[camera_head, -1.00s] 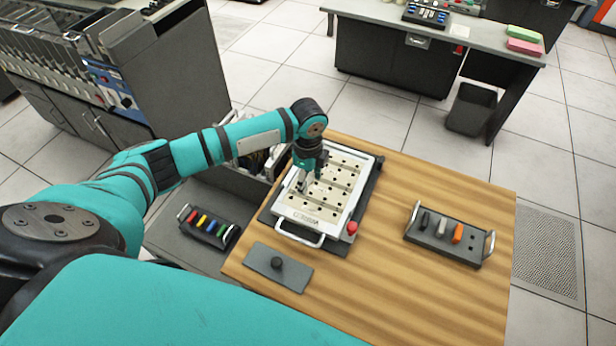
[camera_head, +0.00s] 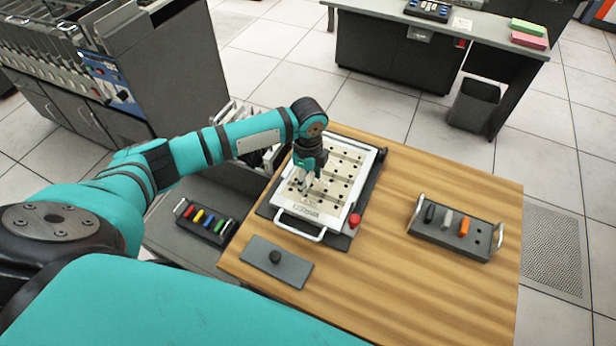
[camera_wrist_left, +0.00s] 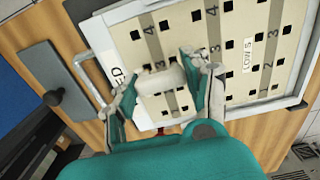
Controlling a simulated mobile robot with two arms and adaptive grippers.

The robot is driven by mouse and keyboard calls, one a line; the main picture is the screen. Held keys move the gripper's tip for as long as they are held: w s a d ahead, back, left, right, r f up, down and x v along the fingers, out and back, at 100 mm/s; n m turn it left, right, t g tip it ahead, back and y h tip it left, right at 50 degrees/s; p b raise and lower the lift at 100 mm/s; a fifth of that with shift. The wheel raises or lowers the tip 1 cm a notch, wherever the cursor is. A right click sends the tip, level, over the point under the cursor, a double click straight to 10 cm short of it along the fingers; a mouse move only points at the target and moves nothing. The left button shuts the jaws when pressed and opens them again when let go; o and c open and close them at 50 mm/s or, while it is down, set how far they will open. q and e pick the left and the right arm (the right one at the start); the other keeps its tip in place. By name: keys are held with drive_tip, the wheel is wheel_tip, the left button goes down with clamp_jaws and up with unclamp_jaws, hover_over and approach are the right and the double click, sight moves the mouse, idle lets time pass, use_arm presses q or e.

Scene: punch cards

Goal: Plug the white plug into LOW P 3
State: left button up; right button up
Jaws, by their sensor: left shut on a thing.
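The white plug (camera_wrist_left: 163,82) is between the fingers of my left gripper (camera_wrist_left: 163,88) in the left wrist view. The gripper is shut on it. In the head view, my left gripper (camera_head: 306,182) points down over the left part of the cream punch board (camera_head: 337,190), which has rows of square holes. My right gripper is out of view.
The board has a metal front handle (camera_head: 300,230) and a red knob (camera_head: 355,220). A dark plate with a black knob (camera_head: 275,257) lies in front. A tray with black, grey and orange plugs (camera_head: 455,231) stands on the right. The wooden table (camera_head: 400,280) is clear between them.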

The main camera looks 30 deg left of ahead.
sight(308, 179)
use_arm(q)
drive_tip(key=shift+f, duration=1.35)
idle(1.7)
drive_tip(key=o, duration=1)
drive_tip(key=shift+r, duration=0.1)
wheel_tip(308, 179, up, 12)
drive_tip(key=shift+f, duration=0.1)
